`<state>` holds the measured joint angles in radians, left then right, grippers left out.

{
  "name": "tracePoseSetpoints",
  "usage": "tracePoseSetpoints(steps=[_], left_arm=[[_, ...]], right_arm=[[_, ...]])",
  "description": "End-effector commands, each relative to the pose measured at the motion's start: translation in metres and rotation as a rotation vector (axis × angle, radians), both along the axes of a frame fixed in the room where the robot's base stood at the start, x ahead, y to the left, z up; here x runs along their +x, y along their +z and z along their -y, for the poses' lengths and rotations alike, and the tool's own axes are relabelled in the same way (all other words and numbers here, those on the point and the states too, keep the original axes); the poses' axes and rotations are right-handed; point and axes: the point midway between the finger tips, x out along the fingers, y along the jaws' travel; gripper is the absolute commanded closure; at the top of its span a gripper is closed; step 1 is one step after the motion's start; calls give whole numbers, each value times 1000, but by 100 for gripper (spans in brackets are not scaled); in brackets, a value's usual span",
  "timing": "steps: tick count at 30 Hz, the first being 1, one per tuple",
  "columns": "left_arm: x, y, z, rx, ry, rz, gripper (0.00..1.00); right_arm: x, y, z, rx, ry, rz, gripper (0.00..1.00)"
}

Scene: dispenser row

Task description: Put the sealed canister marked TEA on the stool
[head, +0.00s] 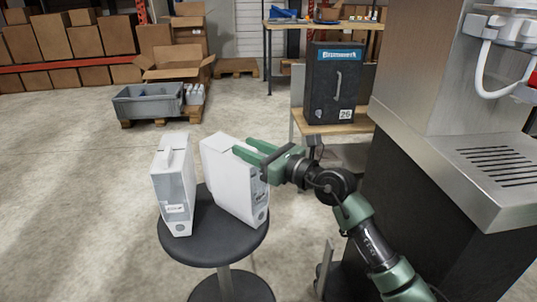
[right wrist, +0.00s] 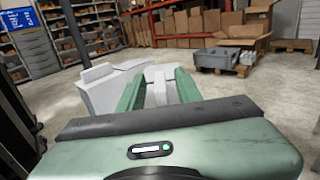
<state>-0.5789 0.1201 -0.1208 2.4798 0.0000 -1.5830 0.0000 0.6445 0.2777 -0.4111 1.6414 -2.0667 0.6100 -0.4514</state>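Two white canisters are at the round black stool (head: 220,252). The left canister (head: 180,190) stands upright on it, with a strap handle on top and a small label I cannot read. The right canister (head: 230,185) is turned differently; its narrow labelled side faces right and its marking is unreadable. My right gripper (head: 247,150) reaches in from the right, its green fingers over this canister's top and hiding part of it. In the right wrist view the fingers (right wrist: 158,92) are apart with white material between them; whether they grip it I cannot tell. My left gripper is not in view.
A steel dispenser with a drip tray (head: 500,160) stands close on the right. A grey crate (head: 150,103) is at the back left. The floor left of the stool is clear.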

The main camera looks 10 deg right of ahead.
Motion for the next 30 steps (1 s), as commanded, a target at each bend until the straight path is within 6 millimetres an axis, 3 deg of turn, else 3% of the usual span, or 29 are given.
tracePoseSetpoints(steps=[9, 22, 26, 28, 30], left_arm=[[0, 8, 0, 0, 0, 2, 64], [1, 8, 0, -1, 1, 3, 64], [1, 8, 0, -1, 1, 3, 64], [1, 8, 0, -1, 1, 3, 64], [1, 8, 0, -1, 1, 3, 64]], right_arm=[[-45, -1, 47, -2, -2, -1, 66], [-60, 1, 56, 25, 4, -3, 66], [-78, 18, 51, 252, 22, -23, 66], [-92, 34, 58, 490, 20, -56, 66], [-104, 46, 80, 784, -8, -112, 66]])
